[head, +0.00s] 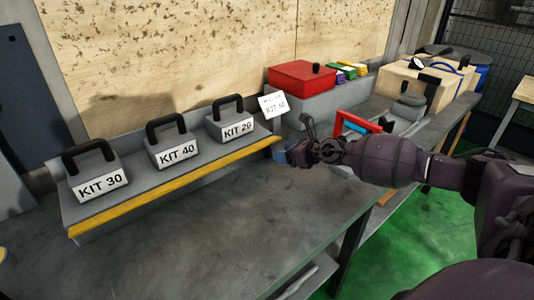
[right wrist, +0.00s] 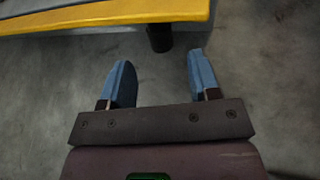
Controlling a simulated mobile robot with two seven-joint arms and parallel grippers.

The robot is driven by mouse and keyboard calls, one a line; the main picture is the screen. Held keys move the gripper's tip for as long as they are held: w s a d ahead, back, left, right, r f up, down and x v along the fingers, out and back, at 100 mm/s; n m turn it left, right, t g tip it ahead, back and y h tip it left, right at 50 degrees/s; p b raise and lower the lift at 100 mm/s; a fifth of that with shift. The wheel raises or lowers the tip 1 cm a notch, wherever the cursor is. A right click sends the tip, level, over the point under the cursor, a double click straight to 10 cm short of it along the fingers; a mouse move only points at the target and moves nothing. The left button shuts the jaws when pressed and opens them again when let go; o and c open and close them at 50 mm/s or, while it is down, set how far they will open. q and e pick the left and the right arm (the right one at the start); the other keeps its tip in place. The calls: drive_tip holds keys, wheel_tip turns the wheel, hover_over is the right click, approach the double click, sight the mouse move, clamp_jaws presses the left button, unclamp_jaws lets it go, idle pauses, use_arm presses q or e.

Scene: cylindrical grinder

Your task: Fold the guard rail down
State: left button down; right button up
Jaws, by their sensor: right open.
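The guard rail (head: 175,188) is a long yellow bar along the front edge of a grey stepped rack on the bench. Its right end is close to my right gripper (head: 284,157). In the right wrist view the yellow rail (right wrist: 95,17) crosses the top, with a dark round stub (right wrist: 160,39) at its end. My right gripper (right wrist: 158,80) is open, with two blue fingers apart and nothing between them. The fingertips point at the stub and show a small gap to it. My left gripper is not in view.
Three grey kit blocks with black handles, KIT 30 (head: 98,178), KIT 40 (head: 172,147) and KIT 20 (head: 232,124), stand on the rack behind the rail. A red box (head: 302,76) sits farther back. The bench top (head: 235,220) in front is clear.

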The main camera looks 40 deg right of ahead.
sight(268, 153)
drive_tip(key=b+x, duration=0.1)
drive_tip(key=x, duration=0.5)
drive_tip(key=shift+f, duration=0.2)
drive_tip(key=shift+w+a, duration=0.15)
drive_tip(key=shift+w, duration=0.3)
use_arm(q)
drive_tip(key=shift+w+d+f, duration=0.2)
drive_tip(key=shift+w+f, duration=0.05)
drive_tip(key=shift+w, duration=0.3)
use_arm(e)
drive_tip(key=shift+c, duration=0.3)
